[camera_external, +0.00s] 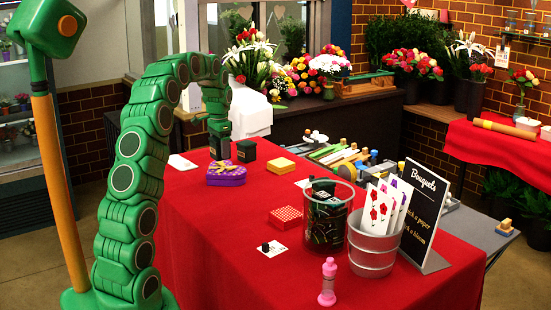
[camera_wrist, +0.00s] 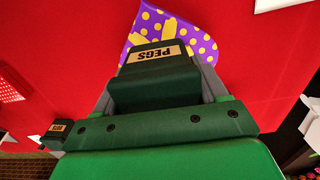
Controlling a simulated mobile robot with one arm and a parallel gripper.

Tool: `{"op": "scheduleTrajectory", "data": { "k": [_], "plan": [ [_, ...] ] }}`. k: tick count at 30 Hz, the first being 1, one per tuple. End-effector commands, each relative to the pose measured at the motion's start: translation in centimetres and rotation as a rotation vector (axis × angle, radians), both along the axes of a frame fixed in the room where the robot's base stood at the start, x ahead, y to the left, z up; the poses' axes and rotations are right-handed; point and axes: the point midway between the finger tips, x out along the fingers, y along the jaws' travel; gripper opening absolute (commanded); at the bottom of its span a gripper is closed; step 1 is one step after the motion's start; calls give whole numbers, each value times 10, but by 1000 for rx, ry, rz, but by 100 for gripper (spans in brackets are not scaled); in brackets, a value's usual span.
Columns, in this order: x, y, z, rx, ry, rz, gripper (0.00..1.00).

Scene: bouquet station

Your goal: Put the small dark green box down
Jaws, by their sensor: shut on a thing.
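My gripper (camera_external: 219,133) is shut on a small dark green box (camera_external: 220,148) and holds it close to the purple heart-shaped box. In the wrist view the held box (camera_wrist: 155,78) sits between the two grey fingers, with a tan label reading PEGS. The purple box (camera_external: 226,176) has yellow dots and a gold ribbon; it lies partly behind the held box in the wrist view (camera_wrist: 190,38). I cannot tell whether the held box touches anything below. A second dark green box (camera_external: 246,151) stands on the red table, just right of my gripper.
The red-covered table (camera_external: 215,235) has free room at its front left. A yellow box (camera_external: 280,166), a red dotted box (camera_external: 286,217), a clear jar (camera_external: 327,235), a metal bucket (camera_external: 374,257) with cards, a pink bottle (camera_external: 328,283) and a Bouquets sign (camera_external: 424,215) stand farther right.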

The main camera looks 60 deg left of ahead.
Motion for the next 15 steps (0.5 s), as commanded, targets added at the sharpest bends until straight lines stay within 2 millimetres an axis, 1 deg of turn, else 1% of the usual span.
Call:
{"op": "scheduleTrajectory", "data": {
  "k": [8,15],
  "plan": [
    [5,4,-9,0,2,0,39],
    [6,5,-35,-2,2,1,39]
  ]
}}
